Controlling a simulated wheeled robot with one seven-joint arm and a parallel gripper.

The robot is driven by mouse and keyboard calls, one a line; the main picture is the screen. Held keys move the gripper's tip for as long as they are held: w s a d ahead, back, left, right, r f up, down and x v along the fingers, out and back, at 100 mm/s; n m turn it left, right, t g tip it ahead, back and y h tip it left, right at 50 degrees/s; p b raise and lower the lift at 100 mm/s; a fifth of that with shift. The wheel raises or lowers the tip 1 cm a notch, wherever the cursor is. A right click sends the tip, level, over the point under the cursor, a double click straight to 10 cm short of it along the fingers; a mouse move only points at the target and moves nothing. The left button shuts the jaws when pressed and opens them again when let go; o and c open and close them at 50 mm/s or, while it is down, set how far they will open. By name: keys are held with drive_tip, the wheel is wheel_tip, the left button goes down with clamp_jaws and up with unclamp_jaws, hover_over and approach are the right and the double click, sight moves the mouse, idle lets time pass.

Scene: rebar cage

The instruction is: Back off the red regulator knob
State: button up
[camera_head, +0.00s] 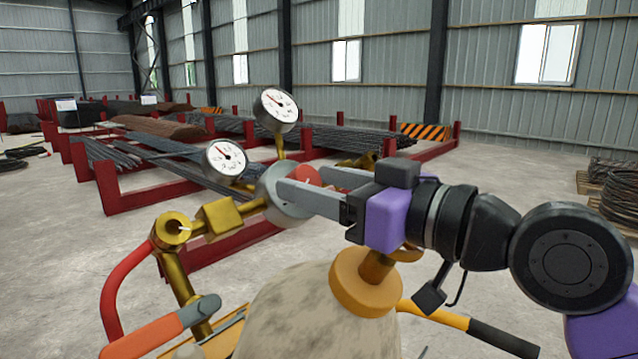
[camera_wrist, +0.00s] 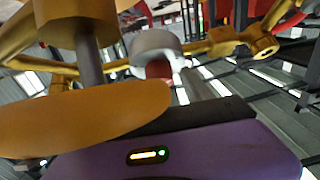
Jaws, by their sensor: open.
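The red regulator knob (camera_head: 306,174) shows in the head view on the right face of the round grey regulator body (camera_head: 272,193). In the wrist view, part of the red knob (camera_wrist: 158,70) shows below the grey body (camera_wrist: 155,43). My gripper (camera_head: 304,182) is open, its two grey fingers reaching left to the knob. The knob shows between the fingers, one on its near side and one on its far side. The near finger hides part of it, and I cannot tell whether either finger touches it.
Two white dial gauges (camera_head: 278,106) (camera_head: 225,160) stand above the regulator. Brass fittings (camera_head: 219,215) and a red hose (camera_head: 124,285) lie left. A mottled gas cylinder (camera_head: 310,315) with an orange collar (camera_head: 365,284) is just below my gripper. Red racks (camera_head: 110,185) stand behind.

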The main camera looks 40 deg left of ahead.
drive_tip(key=d, duration=0.5)
drive_tip(key=d+b, duration=0.1)
drive_tip(key=d, duration=0.1)
drive_tip(key=shift+s+d, duration=0.3)
drive_tip(key=shift+d, duration=0.1)
